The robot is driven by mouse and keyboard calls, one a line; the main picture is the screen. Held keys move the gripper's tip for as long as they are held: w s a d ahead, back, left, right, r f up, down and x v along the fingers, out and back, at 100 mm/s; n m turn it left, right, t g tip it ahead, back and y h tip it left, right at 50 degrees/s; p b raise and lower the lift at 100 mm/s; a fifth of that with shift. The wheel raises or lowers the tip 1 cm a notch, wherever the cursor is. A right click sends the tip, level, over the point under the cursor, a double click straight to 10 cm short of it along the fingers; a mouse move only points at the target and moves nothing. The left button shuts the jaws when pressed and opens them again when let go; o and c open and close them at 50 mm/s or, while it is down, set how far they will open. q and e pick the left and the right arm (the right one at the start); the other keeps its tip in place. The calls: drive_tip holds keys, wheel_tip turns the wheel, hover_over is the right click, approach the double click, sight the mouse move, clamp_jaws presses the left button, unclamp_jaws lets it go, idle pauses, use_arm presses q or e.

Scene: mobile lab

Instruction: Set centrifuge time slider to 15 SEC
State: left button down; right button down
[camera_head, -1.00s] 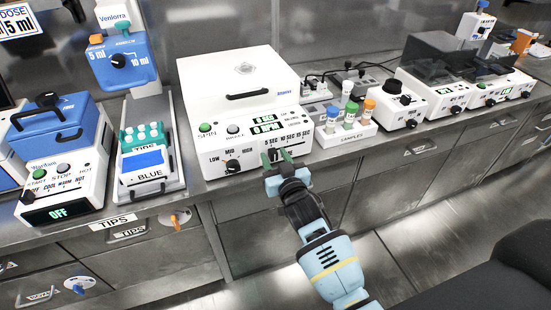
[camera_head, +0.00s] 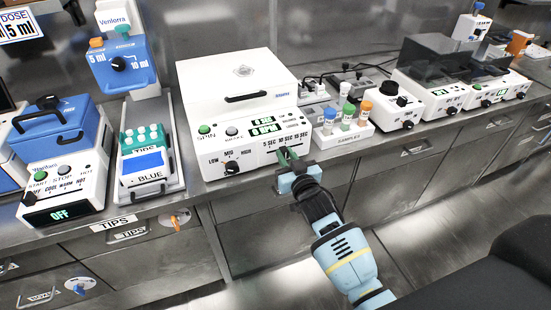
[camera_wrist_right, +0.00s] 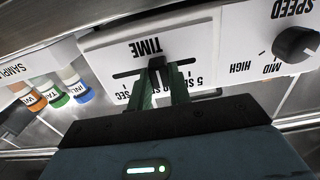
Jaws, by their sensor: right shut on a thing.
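The white centrifuge (camera_head: 237,95) stands on the bench with its lid shut and a green-lit display (camera_head: 266,126). Its time slider has a dark knob, seen near the middle of its slot in the right wrist view (camera_wrist_right: 156,63), around the 10 SEC mark. The 5, 10 and 15 SEC labels (camera_head: 285,139) are above the slot in the head view. My right gripper (camera_head: 287,156) is shut on the slider knob, with its green fingers (camera_wrist_right: 158,88) on either side of it. The fingers partly hide the slot and labels. My left gripper is not in view.
The speed knob (camera_head: 232,167) is left of the slider. The samples rack (camera_head: 343,132) with capped tubes stands just right of the centrifuge. The drawer fronts lie below my right arm.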

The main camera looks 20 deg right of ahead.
sight(302, 143)
drive_tip(key=d, duration=0.5)
drive_tip(key=shift+w+d, duration=0.1)
drive_tip(key=shift+d, duration=0.15)
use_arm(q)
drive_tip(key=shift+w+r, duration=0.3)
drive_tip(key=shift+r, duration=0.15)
use_arm(e)
drive_tip(key=shift+d, duration=0.4)
drive_tip(key=c, duration=1.3)
unclamp_jaws()
drive_tip(key=shift+d, duration=0.1)
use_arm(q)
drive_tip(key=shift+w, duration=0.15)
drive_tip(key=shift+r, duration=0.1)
